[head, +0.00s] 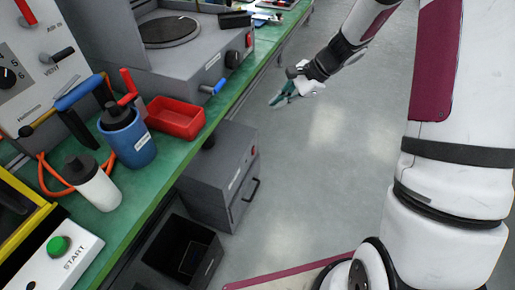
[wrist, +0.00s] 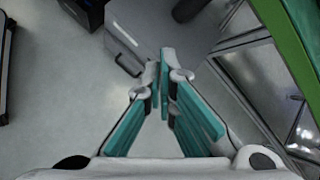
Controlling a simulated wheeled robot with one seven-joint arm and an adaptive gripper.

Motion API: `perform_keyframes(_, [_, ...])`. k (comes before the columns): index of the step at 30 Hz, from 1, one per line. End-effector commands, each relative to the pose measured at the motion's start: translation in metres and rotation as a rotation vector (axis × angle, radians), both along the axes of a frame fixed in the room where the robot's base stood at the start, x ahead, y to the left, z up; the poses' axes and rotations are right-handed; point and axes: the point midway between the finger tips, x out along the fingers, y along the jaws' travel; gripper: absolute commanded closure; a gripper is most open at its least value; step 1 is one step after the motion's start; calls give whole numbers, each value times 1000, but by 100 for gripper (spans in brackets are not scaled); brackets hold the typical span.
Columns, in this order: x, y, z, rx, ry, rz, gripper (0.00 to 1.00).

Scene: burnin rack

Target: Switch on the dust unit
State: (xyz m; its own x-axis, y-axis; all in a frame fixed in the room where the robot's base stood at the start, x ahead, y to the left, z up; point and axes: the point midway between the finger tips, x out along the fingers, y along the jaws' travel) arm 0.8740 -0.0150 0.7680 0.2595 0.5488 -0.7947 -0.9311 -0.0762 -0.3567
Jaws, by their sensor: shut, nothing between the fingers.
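My gripper (head: 279,100) is shut and empty, held over the open floor to the right of the green bench. In the wrist view my gripper (wrist: 163,75) has its teal fingers together at the tips. A grey cabinet (head: 210,184) with a black handle and a small label stands on the floor under the bench edge. It also shows beyond the fingertips in the wrist view (wrist: 150,22), apart from them. I cannot read its label, so I cannot tell whether it is the dust unit.
The green bench (head: 172,165) carries a grey hotplate machine (head: 180,70), a red tray (head: 176,118), a blue container (head: 128,142), a white bottle (head: 95,186) and a START button box (head: 55,258). A black open bin (head: 183,252) stands below. The grey floor (head: 310,170) is clear.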

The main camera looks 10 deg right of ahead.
Motion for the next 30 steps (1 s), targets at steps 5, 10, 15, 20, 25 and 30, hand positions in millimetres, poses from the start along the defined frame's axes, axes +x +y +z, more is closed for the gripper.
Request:
perform_keyframes(5, [35,-27,-116,117,111,-235,100])
perform_keyframes(10, [51,-50,-216,213,207,-449,100])
perform_keyframes(15, [54,-65,-284,275,275,-601,100])
perform_keyframes(20, [54,-70,-310,297,300,-660,100])
perform_keyframes(25, [60,-63,-320,299,301,-665,100])
perform_keyframes(30, [71,-46,-343,300,303,-662,100])
